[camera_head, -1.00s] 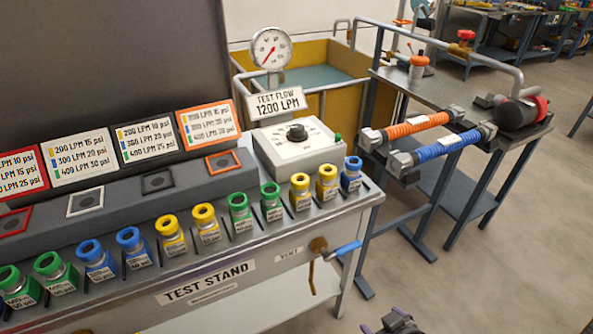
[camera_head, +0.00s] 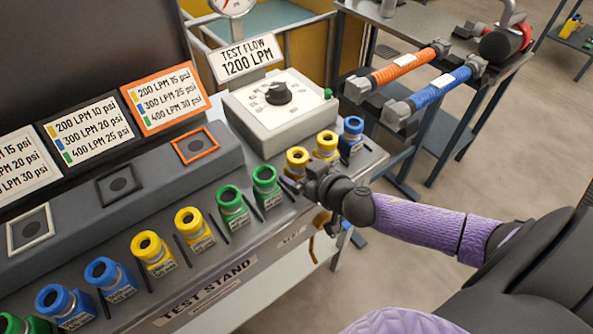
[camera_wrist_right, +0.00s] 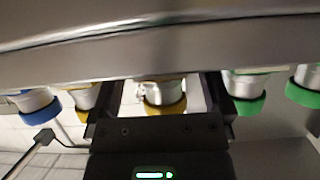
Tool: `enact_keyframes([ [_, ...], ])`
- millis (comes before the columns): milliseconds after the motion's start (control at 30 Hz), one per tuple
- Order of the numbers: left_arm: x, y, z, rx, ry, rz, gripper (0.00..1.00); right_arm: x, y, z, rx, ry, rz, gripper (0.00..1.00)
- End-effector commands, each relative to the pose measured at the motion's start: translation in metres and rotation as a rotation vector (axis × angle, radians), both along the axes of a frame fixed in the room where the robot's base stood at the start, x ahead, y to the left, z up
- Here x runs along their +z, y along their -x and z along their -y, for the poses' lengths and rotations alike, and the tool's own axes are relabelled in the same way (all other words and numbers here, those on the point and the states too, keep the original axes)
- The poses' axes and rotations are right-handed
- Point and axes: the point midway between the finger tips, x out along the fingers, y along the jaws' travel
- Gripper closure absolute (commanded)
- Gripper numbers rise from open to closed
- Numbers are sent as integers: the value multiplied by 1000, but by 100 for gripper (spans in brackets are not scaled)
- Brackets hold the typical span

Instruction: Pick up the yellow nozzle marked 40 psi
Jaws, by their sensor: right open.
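My right gripper (camera_head: 310,184) reaches the front of the test stand at a yellow nozzle (camera_head: 297,160), the one beside the green nozzles. In the right wrist view the open fingers (camera_wrist_right: 158,95) stand on either side of this yellow nozzle (camera_wrist_right: 166,108), which looks upside down there. I cannot tell whether they touch it. A second yellow nozzle (camera_head: 327,146) stands just right of it. Two more yellow nozzles (camera_head: 152,254) (camera_head: 190,230) stand further left in the row. The small labels are too blurred to read, so I cannot tell which is marked 40 psi. My left gripper is not in view.
Green nozzles (camera_head: 233,208) stand left of the gripper and a blue nozzle (camera_head: 351,137) at the row's right end. Thin dark dividers separate them. The white flow box (camera_head: 278,110) stands behind. A side table with orange (camera_head: 400,68) and blue (camera_head: 441,88) hoses is at right.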

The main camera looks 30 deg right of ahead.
Motion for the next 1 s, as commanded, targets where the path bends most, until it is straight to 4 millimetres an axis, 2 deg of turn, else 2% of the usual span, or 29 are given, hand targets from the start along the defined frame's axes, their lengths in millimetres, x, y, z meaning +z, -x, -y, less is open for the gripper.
enact_keyframes([
  [100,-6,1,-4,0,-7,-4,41,-7,-13,-2,-1,-2,-1,0],
  [333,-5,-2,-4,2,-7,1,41,-7,-15,-2,-1,-2,-2,0],
  [367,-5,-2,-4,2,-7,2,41,-7,-15,-2,-1,-2,-2,4],
  [800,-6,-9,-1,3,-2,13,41,-7,-15,-2,0,-2,-2,97],
  [833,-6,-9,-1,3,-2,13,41,-7,-15,-2,0,-2,-2,100],
  [1000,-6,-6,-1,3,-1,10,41,-7,-15,-2,0,-2,-1,100],
])
